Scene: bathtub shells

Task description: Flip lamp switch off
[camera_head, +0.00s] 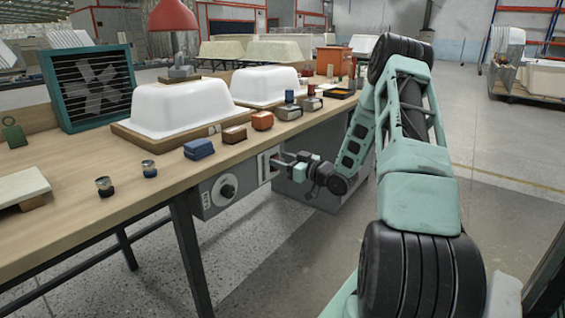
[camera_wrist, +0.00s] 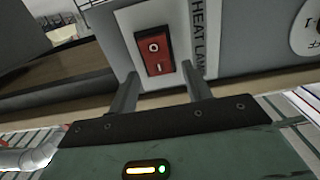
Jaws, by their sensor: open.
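The lamp switch (camera_wrist: 154,50) is a red rocker marked with a circle and a line, set in a white plate on a grey box. Black lettering beside it reads "HEAT LAM", cut off by the frame. My gripper (camera_wrist: 160,90) is open, its two fingers apart just short of the switch plate, with nothing between them. In the head view my gripper (camera_head: 280,163) is at the grey control box (camera_head: 232,188) under the table's front edge. The switch itself is too small to make out there. A red lamp (camera_head: 174,16) hangs above the table; I cannot tell whether it is lit.
A round dial (camera_head: 228,191) sits on the box, left of my gripper. The wooden table (camera_head: 130,210) holds white tub shells (camera_head: 185,103), a fan (camera_head: 92,86), sanding blocks (camera_head: 198,149) and small tins (camera_head: 104,187).

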